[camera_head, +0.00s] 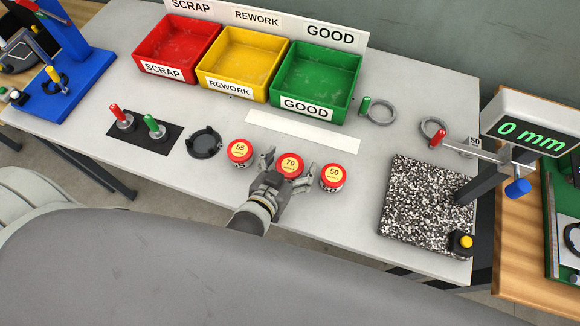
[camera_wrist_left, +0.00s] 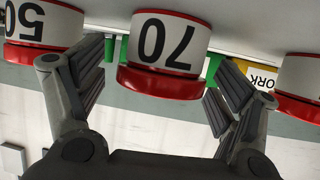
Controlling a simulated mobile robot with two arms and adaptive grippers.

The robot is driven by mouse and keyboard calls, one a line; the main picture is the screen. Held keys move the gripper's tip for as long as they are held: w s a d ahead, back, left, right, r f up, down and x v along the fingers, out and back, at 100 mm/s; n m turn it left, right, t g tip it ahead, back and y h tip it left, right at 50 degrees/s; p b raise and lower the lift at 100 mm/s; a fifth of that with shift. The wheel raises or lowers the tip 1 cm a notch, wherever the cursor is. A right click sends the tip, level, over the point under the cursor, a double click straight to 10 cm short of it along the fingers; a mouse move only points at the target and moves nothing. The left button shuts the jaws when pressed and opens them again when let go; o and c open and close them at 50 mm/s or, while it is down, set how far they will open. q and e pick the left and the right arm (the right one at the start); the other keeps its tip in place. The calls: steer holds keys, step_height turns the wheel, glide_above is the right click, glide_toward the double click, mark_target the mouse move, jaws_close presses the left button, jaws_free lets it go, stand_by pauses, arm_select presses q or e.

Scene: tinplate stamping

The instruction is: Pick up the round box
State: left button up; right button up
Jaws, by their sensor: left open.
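Three red-and-white round boxes with yellow labels stand in a row near the table's front edge. They are the box marked 55 (camera_head: 240,152), the box marked 70 (camera_head: 290,163) and the box marked 50 (camera_head: 333,177). My left gripper (camera_head: 288,171) is open, with its fingers on either side of the 70 box. In the left wrist view the 70 box (camera_wrist_left: 165,50) sits between the open fingers (camera_wrist_left: 165,85), with gaps on both sides. The 50 box (camera_wrist_left: 40,28) is just outside one finger. My right gripper is not in view.
Red (camera_head: 180,75), yellow (camera_head: 212,78) and green (camera_head: 276,92) bins stand at the back. A black round holder (camera_head: 204,143) is left of the boxes. A speckled plate with a gauge (camera_head: 420,215) is at the right. A white strip (camera_head: 300,131) lies behind the boxes.

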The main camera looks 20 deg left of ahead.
arm_select(q)
steer(key=c, duration=1.1)
steer(key=shift+r, duration=0.1)
steer(key=shift+c, duration=0.2)
